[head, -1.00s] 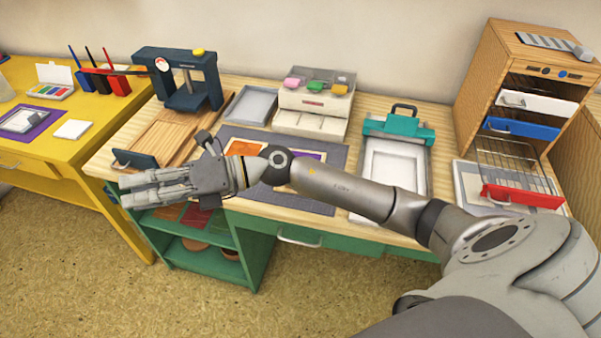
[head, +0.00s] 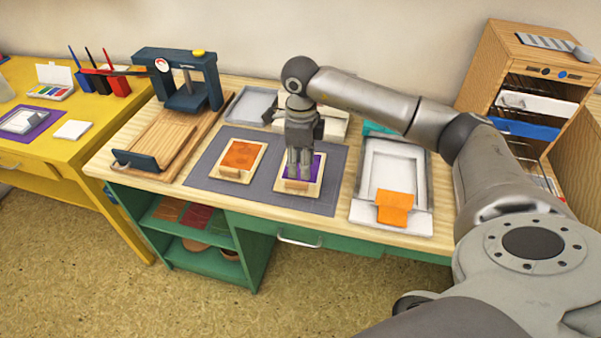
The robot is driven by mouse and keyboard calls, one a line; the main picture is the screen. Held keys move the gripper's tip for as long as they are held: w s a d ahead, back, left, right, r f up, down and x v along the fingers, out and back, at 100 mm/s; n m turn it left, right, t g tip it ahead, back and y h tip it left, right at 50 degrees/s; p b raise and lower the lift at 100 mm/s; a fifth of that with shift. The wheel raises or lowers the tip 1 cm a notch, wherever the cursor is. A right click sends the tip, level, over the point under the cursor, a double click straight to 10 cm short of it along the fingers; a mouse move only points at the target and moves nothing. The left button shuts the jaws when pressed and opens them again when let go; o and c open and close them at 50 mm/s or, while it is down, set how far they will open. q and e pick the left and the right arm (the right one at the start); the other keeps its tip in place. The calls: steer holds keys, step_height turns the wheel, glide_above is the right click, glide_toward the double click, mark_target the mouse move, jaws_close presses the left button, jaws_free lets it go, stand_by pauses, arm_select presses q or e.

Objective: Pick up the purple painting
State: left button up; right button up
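The purple painting (head: 318,166) lies on a light wooden board on the grey mat (head: 205,172), right of an orange painting (head: 241,155) on a similar board. My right gripper (head: 299,176) points down over the purple painting, and its fingers cover the middle of it. The fingers are close together. I cannot tell whether they touch the painting or hold any part of it. My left gripper is not in view.
A white tray (head: 362,210) with an orange piece (head: 395,205) lies to the right. A press (head: 205,85) and wooden board stand left. A wooden cabinet (head: 486,65) stands at the right. My arm partly hides a white stand behind.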

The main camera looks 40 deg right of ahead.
mark_target(298, 182)
steer(key=f, duration=0.5)
steer(key=f+p, duration=0.1)
steer(key=f, duration=0.1)
steer(key=shift+w+a+f, duration=0.25)
steer(key=shift+w, duration=0.05)
steer(key=shift+c, duration=0.5)
jaws_close()
